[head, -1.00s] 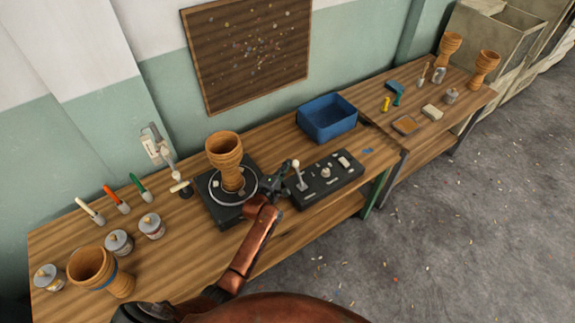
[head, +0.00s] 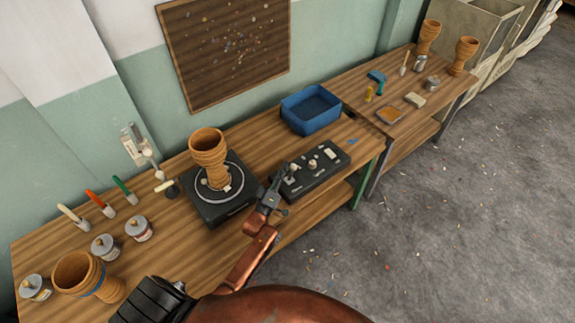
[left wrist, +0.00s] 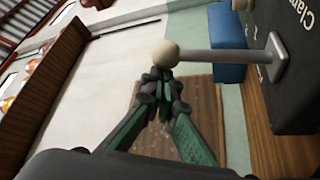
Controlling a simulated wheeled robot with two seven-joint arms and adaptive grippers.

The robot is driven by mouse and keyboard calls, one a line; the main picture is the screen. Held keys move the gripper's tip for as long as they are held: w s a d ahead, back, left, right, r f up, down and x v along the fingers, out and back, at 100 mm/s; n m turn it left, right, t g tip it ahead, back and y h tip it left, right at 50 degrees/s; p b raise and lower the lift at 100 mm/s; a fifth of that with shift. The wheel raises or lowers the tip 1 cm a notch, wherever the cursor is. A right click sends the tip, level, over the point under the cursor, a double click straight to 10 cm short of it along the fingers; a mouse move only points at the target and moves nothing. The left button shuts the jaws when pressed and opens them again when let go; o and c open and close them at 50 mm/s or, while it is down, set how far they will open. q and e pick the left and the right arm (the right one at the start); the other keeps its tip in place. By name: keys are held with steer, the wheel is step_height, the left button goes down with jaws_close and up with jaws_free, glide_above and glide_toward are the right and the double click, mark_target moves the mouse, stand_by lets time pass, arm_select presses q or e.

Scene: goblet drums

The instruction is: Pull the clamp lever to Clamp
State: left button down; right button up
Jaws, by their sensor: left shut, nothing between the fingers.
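The black control box (head: 322,177) sits on the bench, right of the turntable. In the left wrist view, the clamp lever (left wrist: 215,56) sticks out of the box panel (left wrist: 295,95), with a pale ball knob (left wrist: 165,54) at its end. Part of the word "Clamp" shows on the panel. My left gripper (head: 287,172) is at the box's left end and partly hides the lever in the head view. In the wrist view its fingertips (left wrist: 160,84) are shut and empty, right by the knob; whether they touch it I cannot tell. My right gripper is not in view.
A wooden goblet drum (head: 208,155) stands on the black turntable (head: 222,207), close left of my gripper. A blue bin (head: 311,112) is behind the box. A second bench is at the right.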

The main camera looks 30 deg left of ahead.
mark_target(293, 170)
arm_select(q)
steer(key=d+m, duration=0.1)
steer(key=d+m+t+h+b, duration=0.1)
steer(key=s+d+f+m+h+b, duration=0.1)
steer(key=m, duration=0.1)
steer(key=shift+s, duration=0.1)
steer(key=shift+s+d+m+t+h+b, duration=0.2)
steer(key=shift+d+m+t+h+b, duration=0.15)
steer(key=shift+m+b, duration=0.2)
steer(key=shift+d+f, duration=0.1)
